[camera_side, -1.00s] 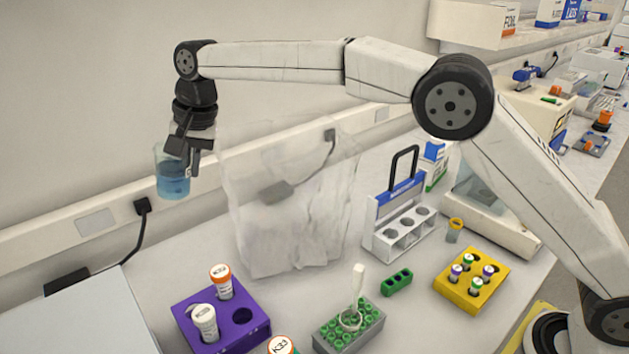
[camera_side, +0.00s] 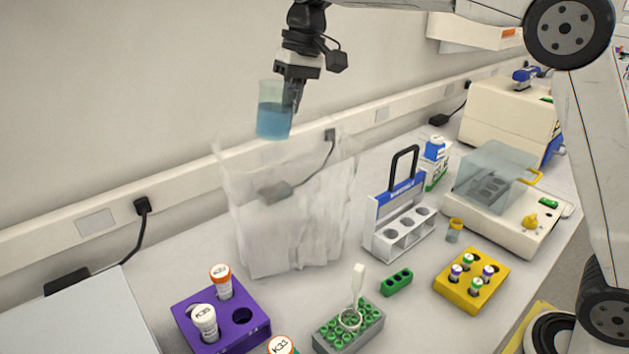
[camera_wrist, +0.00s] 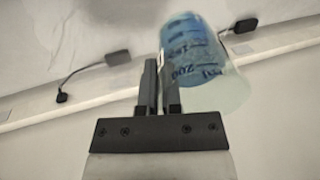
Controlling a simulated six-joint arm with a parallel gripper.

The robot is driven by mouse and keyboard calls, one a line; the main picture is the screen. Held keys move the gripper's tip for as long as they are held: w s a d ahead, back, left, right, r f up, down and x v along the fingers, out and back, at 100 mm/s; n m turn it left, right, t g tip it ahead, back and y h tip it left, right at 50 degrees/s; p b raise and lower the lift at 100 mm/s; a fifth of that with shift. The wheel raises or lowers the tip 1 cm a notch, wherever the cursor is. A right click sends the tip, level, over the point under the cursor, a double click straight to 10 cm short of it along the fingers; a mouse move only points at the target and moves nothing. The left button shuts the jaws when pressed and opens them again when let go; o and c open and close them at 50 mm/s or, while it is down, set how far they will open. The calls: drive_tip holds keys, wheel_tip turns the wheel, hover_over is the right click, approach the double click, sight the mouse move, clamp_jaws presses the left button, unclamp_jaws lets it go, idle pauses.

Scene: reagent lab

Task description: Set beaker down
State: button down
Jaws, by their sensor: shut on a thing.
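A clear beaker (camera_side: 273,120) with blue liquid hangs in the air in the side view, upright, above the translucent bag and in front of the wall. My gripper (camera_side: 297,92) is shut on its right side wall. In the wrist view the beaker (camera_wrist: 195,62) shows its printed volume marks and blue liquid, and my gripper (camera_wrist: 160,82) has its fingers close together at its wall. The far side of the beaker is hidden.
The translucent bag (camera_side: 290,215) stands on the bench below the beaker. A purple rack (camera_side: 255,330), a grey-green tube rack (camera_side: 350,325), a white-blue carrier (camera_side: 400,215), a yellow rack (camera_side: 470,285) and a shaker (camera_side: 500,215) stand around.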

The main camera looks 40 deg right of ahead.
drive_tip(key=s+d+f, duration=0.1)
drive_tip(key=s+d, duration=0.6)
drive_tip(key=d, duration=0.3)
drive_tip(key=shift+d+f, duration=0.2)
drive_tip(key=shift+d, duration=0.15)
drive_tip(key=shift+s, duration=0.1)
wheel_tip(320, 180, up, 5)
drive_tip(key=w+d+m+h, duration=0.2)
drive_tip(key=w+d+m, duration=0.7)
drive_tip(key=d, duration=0.4)
drive_tip(key=shift+n, duration=0.7)
drive_tip(key=f, duration=2.3)
drive_tip(key=w+f, duration=0.1)
drive_tip(key=f, duration=1.1)
drive_tip(key=shift+a, duration=0.15)
